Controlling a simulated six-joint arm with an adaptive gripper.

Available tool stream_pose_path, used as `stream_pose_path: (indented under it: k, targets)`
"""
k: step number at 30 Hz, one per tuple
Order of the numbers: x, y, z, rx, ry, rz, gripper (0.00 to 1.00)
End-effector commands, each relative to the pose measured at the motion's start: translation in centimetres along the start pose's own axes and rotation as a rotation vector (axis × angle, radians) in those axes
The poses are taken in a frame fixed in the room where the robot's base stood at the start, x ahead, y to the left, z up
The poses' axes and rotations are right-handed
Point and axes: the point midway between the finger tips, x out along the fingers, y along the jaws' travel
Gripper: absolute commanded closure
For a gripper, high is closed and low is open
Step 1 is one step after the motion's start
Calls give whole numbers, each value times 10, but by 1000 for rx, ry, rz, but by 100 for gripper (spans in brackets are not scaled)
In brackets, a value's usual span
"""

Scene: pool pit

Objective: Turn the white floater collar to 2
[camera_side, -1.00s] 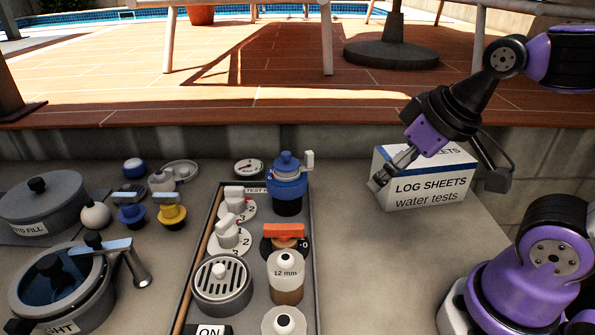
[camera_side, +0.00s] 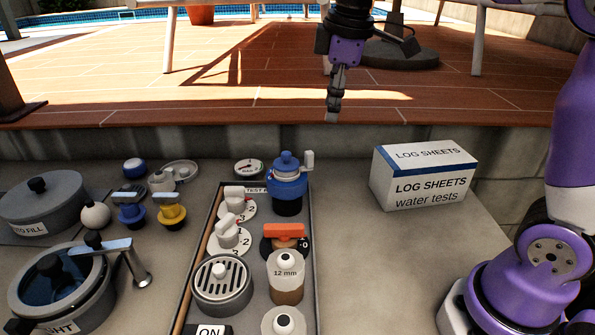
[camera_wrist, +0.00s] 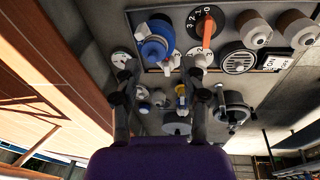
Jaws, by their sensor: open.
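Two white knobs, an upper one (camera_side: 234,193) and a lower one (camera_side: 228,230), stand on white numbered discs in the grey tray (camera_side: 313,240). A small white-topped piece (camera_side: 161,181) stands left of the tray. I cannot tell for sure which white part is the floater collar, and its setting is not readable. My gripper (camera_side: 333,112) hangs high, behind and right of the tray in the side view, touching nothing. In the wrist view my gripper (camera_wrist: 161,80) has its fingers spread and empty.
The tray also holds a blue-capped vessel (camera_side: 288,185), an orange handle (camera_side: 284,230), a grated pot (camera_side: 221,284) and white-topped jars (camera_side: 286,280). Blue (camera_side: 131,210) and yellow (camera_side: 172,210) pieces and pots stand left. A log-sheets box (camera_side: 425,180) stands right. Counter between tray and box is clear.

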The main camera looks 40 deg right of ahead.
Motion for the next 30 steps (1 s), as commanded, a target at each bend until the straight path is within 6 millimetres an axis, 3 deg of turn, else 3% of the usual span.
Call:
stream_pose_path:
  k: [3, 9, 17, 30]
  targets:
    - [16, 26, -18, -177, -56, -63, 51]
    - [36, 47, -31, -376, -95, -135, 51]
    - [56, 48, -30, -424, -104, -156, 51]
    - [132, 38, -20, -421, -102, -153, 51]
